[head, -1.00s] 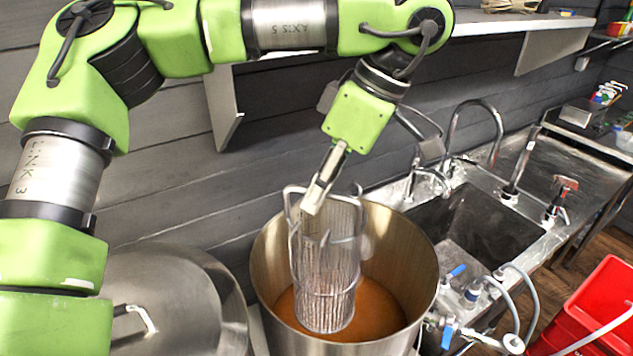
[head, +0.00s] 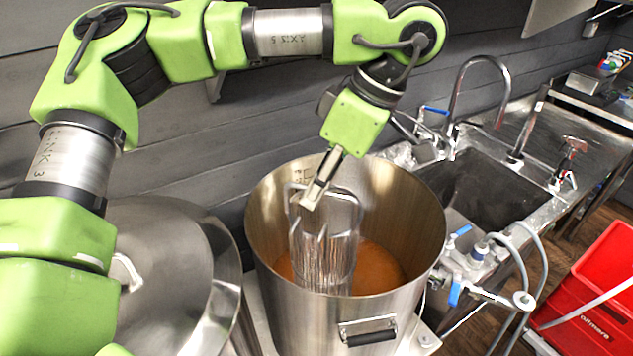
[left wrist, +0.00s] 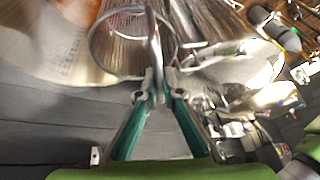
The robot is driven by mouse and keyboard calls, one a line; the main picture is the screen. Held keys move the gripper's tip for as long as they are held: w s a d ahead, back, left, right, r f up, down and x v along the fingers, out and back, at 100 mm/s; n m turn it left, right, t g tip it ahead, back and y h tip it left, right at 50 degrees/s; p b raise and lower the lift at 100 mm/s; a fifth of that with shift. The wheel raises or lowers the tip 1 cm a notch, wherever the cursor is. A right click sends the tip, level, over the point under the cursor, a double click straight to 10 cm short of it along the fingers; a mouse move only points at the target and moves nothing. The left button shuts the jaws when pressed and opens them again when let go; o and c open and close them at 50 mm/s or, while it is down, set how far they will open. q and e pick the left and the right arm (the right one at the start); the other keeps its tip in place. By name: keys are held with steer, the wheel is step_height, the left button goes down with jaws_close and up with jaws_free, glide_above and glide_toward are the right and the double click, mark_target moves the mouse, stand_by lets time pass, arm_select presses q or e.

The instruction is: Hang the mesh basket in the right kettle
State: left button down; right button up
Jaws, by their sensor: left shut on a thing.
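The mesh basket (head: 325,262) is a tall wire cylinder with hooks at its top rim. It hangs upright from my left gripper (head: 313,193) inside the open steel kettle (head: 400,318) on the right, over amber liquid (head: 378,268). Its lower end meets the liquid or hides behind the kettle's near wall; I cannot tell which. In the left wrist view the left gripper's fingers (left wrist: 157,88) are closed on the basket's wire, with the basket's ring (left wrist: 97,45) beyond. I cannot tell whether the hooks touch the kettle rim. My right gripper is not in view.
A lidded steel kettle (head: 165,265) stands close on the left. A sink (head: 480,190) with taps, and hoses with blue-handled valves (head: 455,293), lie on the right. A red crate (head: 598,290) is on the floor. A dark plank wall (head: 230,130) runs behind.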

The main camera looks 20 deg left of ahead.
arm_select(q)
step_height(320, 180, down, 8)
steer(key=b, duration=0.4)
steer(key=shift+r+b, duration=0.2)
steer(key=shift+b, duration=0.2)
steer(key=shift+f, duration=0.4)
steer(key=shift+w+f, duration=0.1)
steer(key=shift+f, duration=0.05)
stand_by(0.6)
steer(key=shift+f, duration=0.2)
stand_by(0.3)
steer(key=shift+f+b, duration=1.65)
steer(key=shift+f, duration=0.5)
